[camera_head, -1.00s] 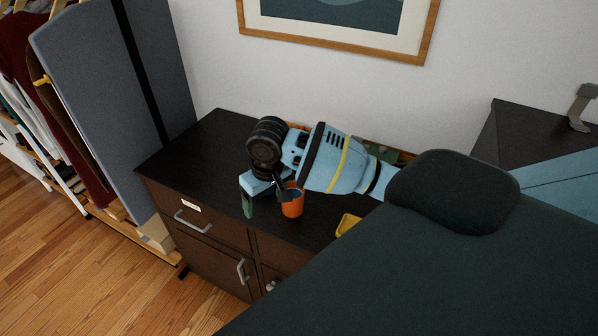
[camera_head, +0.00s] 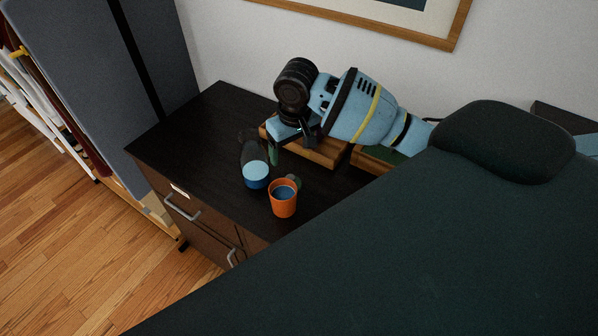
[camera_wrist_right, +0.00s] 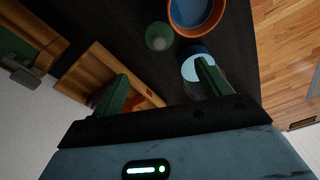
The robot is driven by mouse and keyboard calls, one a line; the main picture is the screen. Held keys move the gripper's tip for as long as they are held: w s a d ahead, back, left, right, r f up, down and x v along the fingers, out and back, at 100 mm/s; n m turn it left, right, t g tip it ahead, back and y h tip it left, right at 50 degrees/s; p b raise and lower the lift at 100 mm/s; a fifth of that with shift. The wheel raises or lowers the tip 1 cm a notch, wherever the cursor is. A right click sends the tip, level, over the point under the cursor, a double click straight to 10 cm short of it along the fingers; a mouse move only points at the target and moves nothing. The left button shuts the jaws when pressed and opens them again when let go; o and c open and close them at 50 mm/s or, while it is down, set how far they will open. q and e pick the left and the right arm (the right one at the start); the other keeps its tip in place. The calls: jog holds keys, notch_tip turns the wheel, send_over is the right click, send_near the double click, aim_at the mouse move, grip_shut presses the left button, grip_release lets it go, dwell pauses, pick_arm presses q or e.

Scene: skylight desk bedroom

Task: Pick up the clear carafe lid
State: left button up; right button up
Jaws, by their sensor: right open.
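A small round greenish clear piece, apparently the carafe lid (camera_wrist_right: 159,36), lies on the dark cabinet top beside the orange cup in the right wrist view. In the head view it (camera_head: 294,181) is partly hidden behind the cup. My right gripper (camera_head: 292,150) is open above the cabinet, behind the cup. In the right wrist view the open right gripper (camera_wrist_right: 162,72) has its green fingers apart, with the clear piece ahead of the gap and nothing between them. My left gripper is not in view.
The orange cup (camera_head: 283,203) stands near the front edge. A blue-topped piece (camera_head: 256,173) with a dark see-through shape behind it is close by, partly covered by a finger in the wrist view. A wooden tray (camera_head: 320,153) lies behind. The cabinet's left part is clear.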

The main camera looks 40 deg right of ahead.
send_over(290, 177)
jog(key=f, duration=0.6)
jog(key=shift+s+d+b, duration=0.1)
jog(key=shift+d+b, duration=0.2)
jog(key=shift+b, duration=0.05)
jog(key=shift+f, duration=0.5)
jog(key=f, duration=0.5)
jog(key=shift+a, duration=0.25)
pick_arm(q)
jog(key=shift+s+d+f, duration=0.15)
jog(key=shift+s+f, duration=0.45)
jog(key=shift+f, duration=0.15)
pick_arm(e)
jog(key=c, duration=1)
